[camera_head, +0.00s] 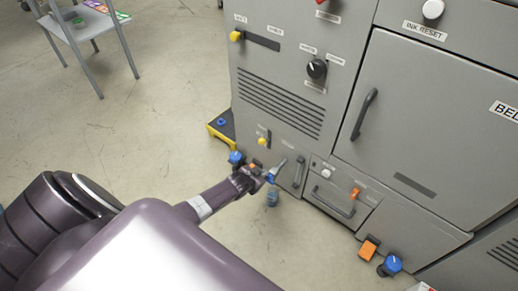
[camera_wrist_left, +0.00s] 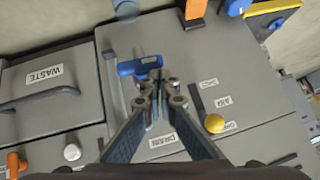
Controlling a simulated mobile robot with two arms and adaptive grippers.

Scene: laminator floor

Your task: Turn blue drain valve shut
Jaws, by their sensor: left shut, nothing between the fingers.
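The blue drain valve handle (camera_wrist_left: 137,67) shows in the left wrist view, on a grey panel with a DRAIN label (camera_wrist_left: 165,141). In the head view, the blue handle (camera_head: 271,178) sits low on the machine front. My left gripper (camera_wrist_left: 160,78) is shut with nothing between its fingers. Its fingertips are at the right end of the blue handle in the wrist view; I cannot tell whether they touch it. In the head view, my left gripper (camera_head: 264,175) reaches in from the left and partly hides the valve. My right gripper is not in view.
A yellow knob (camera_wrist_left: 214,123) is near the gripper, by an AIR label (camera_wrist_left: 223,102). A clear blue bottle (camera_head: 272,198) stands below the valve. The WASTE drawer (camera_wrist_left: 48,95) adjoins the panel. The floor (camera_head: 130,145) at left is open.

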